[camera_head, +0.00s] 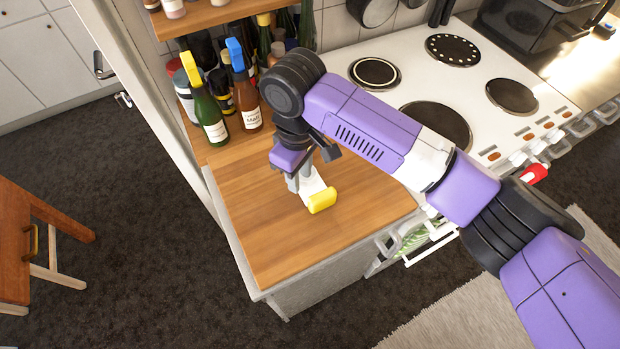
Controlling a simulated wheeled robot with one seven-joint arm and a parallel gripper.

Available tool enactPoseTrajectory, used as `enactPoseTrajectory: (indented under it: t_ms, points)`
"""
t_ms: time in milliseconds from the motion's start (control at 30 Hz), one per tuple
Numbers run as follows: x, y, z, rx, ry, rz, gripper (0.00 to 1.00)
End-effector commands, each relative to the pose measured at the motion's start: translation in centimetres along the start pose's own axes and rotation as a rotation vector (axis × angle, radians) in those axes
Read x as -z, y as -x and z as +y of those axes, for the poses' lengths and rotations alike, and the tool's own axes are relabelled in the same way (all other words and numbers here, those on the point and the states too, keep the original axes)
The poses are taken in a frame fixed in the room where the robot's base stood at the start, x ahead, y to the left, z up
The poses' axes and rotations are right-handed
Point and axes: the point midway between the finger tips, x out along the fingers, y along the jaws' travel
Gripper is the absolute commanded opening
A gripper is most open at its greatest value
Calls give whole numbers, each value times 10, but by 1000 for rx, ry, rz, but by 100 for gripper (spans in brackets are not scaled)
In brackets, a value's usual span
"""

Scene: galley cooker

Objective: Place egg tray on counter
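The wooden counter (262,226) stands left of the stove. My gripper (302,186) points down low over it, just in front of the bottles. A small white object with a yellow end (322,201) is right at the fingertips and seems to be on or just above the counter. The gripper partly covers it, so I cannot tell whether the fingers hold it or are only beside it. I see nothing that is clearly an egg tray.
A green bottle with a yellow top (209,115) and a brown bottle with a blue top (246,100) stand behind the gripper among several others, under a shelf (205,17). The white stove (470,88) is right. The counter's front is clear.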

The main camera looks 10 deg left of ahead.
Motion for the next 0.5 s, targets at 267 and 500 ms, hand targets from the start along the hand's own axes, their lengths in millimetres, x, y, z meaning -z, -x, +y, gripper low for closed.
enactPoseTrajectory:
  t_ms: [267, 500]
  points:
    - [0, -7, 0, -1, 0, 1, 31]
    - [0, -7, 0, -1, 1, 1, 0]
